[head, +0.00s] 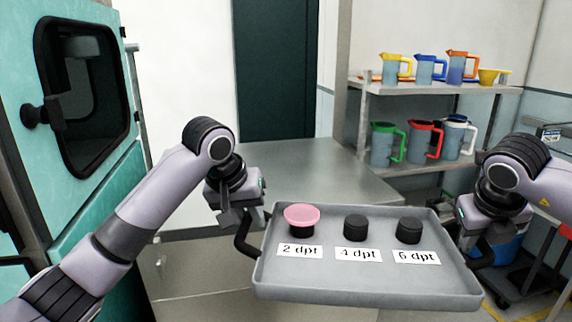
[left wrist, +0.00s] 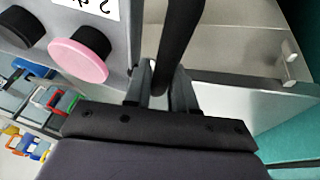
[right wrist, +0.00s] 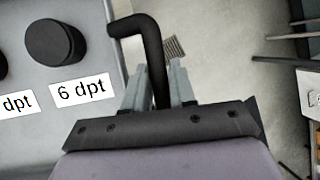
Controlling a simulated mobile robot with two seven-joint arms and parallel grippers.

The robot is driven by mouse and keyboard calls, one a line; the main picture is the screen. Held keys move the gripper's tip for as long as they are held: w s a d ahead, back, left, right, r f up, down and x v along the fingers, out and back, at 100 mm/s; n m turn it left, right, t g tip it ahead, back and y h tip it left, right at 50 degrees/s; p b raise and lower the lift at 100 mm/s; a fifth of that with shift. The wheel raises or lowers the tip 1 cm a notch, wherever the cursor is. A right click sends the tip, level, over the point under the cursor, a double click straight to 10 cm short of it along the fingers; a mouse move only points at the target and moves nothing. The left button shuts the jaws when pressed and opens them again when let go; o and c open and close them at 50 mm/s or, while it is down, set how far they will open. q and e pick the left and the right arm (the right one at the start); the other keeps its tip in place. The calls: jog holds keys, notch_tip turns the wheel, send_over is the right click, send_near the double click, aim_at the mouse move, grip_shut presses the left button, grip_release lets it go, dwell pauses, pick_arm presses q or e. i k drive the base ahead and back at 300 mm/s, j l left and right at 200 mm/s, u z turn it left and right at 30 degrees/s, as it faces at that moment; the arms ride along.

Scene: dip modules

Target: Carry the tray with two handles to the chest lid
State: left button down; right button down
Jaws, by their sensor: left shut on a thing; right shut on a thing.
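The grey tray (head: 370,285) is held up between my two arms in the head view, roughly level. It bears three black round pieces over labels 2 dpt, 4 dpt and 6 dpt; a pink disc (head: 301,215) sits on the 2 dpt piece (head: 301,231). My left gripper (left wrist: 160,88) is shut on the tray's left black handle (left wrist: 180,40). My right gripper (right wrist: 158,90) is shut on the right black handle (right wrist: 150,45). A steel chest lid (head: 320,170) lies flat beyond the tray; the tray hides part of its front.
A teal cabinet (head: 70,215) with a dark window stands at the left. Shelves (head: 440,88) with several coloured jugs stand at the back right. A cart (head: 520,275) with a blue item is at the right, behind my right arm. The lid's top looks bare.

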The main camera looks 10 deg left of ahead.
aim_at(277, 181)
jog(key=i+u, duration=0.35)
jog(key=i, duration=0.3)
jog(key=i+l+u, duration=0.3)
jog(key=i, duration=0.4)
jog(key=j, duration=0.1)
